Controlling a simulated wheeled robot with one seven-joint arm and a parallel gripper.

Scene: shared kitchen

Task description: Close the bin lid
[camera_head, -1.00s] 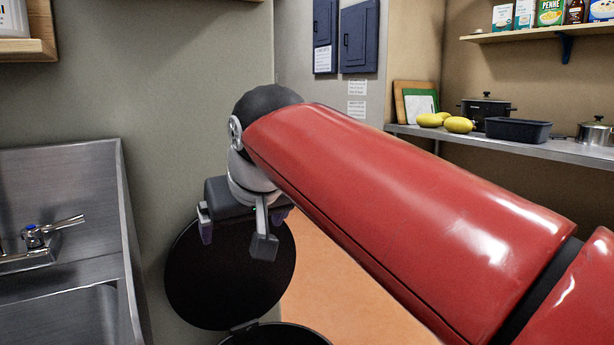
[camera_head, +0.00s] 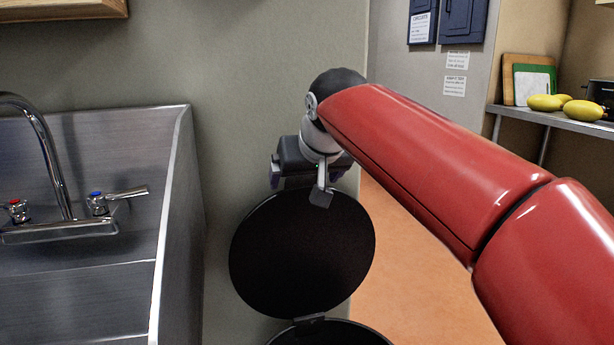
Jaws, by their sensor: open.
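The bin lid (camera_head: 300,255) is a round black disc, standing open and tilted up against the wall side. Its hinge joins it at the bottom to the black bin (camera_head: 345,333), of which only the upper rim shows at the picture's lower edge. My gripper (camera_head: 305,183) is open and empty at the top edge of the lid, with its fingers pointing down. The fingers are partly hidden by the gripper's body and camera mount. I cannot tell whether they touch the lid.
A steel sink (camera_head: 95,230) with a tap (camera_head: 55,160) stands to the left, its raised side close to the lid. A green-grey wall (camera_head: 250,100) is behind. Orange floor (camera_head: 420,285) is clear to the right. A shelf (camera_head: 550,118) with yellow fruit (camera_head: 560,104) is at the far right.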

